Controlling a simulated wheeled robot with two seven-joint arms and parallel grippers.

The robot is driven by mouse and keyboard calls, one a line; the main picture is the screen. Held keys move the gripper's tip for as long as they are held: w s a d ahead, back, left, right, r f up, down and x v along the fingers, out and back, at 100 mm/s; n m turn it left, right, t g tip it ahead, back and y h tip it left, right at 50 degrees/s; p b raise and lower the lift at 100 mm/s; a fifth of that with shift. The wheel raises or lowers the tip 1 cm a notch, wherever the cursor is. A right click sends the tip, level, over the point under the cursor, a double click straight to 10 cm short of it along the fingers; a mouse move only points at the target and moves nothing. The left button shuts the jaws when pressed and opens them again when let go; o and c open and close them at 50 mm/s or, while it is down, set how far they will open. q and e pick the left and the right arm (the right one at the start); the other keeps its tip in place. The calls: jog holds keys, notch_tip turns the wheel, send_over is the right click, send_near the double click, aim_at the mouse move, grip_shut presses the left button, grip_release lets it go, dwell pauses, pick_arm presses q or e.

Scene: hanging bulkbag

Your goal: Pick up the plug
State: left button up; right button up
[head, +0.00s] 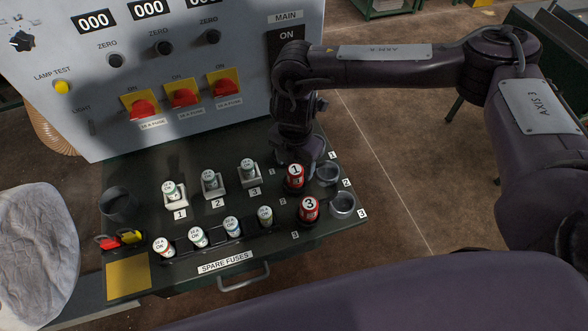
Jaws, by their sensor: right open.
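Two red plugs with white numbered tops stand on the dark bench top: plug 1 (295,177) and plug 3 (309,209). No plug marked 2 shows. My right gripper (301,162) points down just behind plug 1, open, with its fingers close to that plug's top. Whether a finger touches the plug I cannot tell. Part of the bench behind the gripper is hidden by it. My left gripper is not in view.
Two round metal sockets (342,205) sit right of the plugs. Three fuses in holders (211,184) and several spare fuses (232,228) stand to the left. The grey control panel (150,120) rises behind. A dark cup (119,205) and padlocks (120,239) are at left.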

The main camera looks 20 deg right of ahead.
aim_at(296, 169)
jog(key=shift+s+f+p, duration=0.4)
jog(key=shift+f+p, duration=0.45)
jog(key=f, duration=0.2)
jog(key=shift+w+f+p, duration=0.2)
jog(key=shift+f+p, duration=0.2)
jog(key=shift+w+f, duration=0.15)
jog(key=shift+f, duration=0.35)
jog(key=c, duration=1.1)
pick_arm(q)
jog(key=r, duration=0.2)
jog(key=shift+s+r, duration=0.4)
pick_arm(e)
jog(key=shift+c, duration=0.2)
